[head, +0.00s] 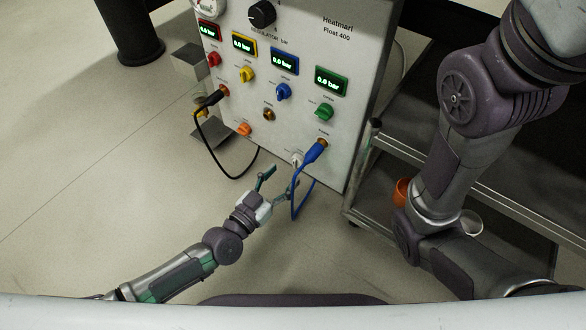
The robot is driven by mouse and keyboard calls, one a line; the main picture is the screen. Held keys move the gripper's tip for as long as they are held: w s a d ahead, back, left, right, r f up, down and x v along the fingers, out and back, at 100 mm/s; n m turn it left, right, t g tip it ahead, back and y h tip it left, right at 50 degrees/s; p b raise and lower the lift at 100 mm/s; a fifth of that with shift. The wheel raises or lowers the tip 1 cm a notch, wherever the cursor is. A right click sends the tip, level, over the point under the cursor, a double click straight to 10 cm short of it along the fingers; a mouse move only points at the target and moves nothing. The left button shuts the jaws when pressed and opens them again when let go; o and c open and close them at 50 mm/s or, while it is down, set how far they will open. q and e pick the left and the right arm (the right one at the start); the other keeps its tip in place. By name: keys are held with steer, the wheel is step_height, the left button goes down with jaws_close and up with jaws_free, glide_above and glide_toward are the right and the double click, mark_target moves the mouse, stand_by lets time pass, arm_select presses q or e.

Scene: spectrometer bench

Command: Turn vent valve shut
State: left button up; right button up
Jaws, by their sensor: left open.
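The light grey panel (305,55) marked Heatmari Float 400 stands upright ahead. Low on it are an orange knob (244,129) and a small white knob (297,159). Their labels are too small to read, so I cannot tell which is the vent valve. Higher up are red (213,59), yellow (247,74), blue (284,91) and green (324,111) knobs below lit displays. My left gripper (281,177) is open and empty, just below the white knob; I cannot tell whether it touches anything. My right gripper is out of view.
A blue cable (296,197) hangs from a plug low on the panel, close beside my left gripper. A black cable (211,147) loops at the panel's left. A metal cart (360,180) with an orange cup (402,192) stands right.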

mark_target(297, 161)
arm_select(q)
steer(key=b+x, duration=0.1)
steer(key=x, duration=0.4)
jaws_close()
steer(key=c, duration=1.2)
jaws_free()
